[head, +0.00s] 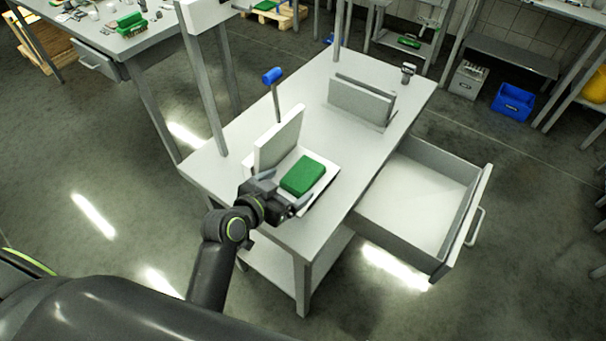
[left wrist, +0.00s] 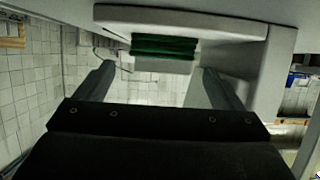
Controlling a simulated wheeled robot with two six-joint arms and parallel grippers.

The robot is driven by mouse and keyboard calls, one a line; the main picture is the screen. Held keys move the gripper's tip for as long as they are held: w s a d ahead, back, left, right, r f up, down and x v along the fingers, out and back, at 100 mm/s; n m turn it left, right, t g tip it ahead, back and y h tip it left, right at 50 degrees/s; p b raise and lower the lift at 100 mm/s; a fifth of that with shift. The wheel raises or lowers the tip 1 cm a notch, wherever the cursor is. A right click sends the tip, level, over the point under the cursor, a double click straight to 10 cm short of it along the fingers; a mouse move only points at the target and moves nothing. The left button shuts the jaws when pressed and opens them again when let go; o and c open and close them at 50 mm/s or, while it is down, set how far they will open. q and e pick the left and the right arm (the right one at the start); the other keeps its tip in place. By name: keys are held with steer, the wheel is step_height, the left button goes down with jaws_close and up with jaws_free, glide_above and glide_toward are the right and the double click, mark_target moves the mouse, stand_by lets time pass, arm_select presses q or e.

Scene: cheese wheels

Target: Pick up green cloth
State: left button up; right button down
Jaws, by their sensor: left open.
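The green cloth (head: 303,175) is a folded block lying on a white holder (head: 326,180) with an upright panel, near the front left of the grey table. My left gripper (head: 284,192) is at the near left side of the cloth, low over the table edge, with its jaws open. In the left wrist view the cloth (left wrist: 165,47) shows edge-on beyond and between the spread fingers of the left gripper (left wrist: 157,75). Nothing is between the fingers. Whether a finger touches the holder I cannot tell. My right gripper is not in view.
A second holder with upright panels (head: 360,100) stands farther back on the table (head: 240,128). A blue-topped rod (head: 272,78) rises behind the near holder. An open, empty drawer (head: 420,195) juts out at the right. Table posts stand at the left and back.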

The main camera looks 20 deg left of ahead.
mark_target(299, 177)
arm_select(q)
steer(key=shift+p+x, duration=0.3)
steer(key=shift+x, duration=2)
steer(key=shift+f, duration=0.1)
steer(key=c, duration=1.1)
steer(key=shift+c, duration=0.2)
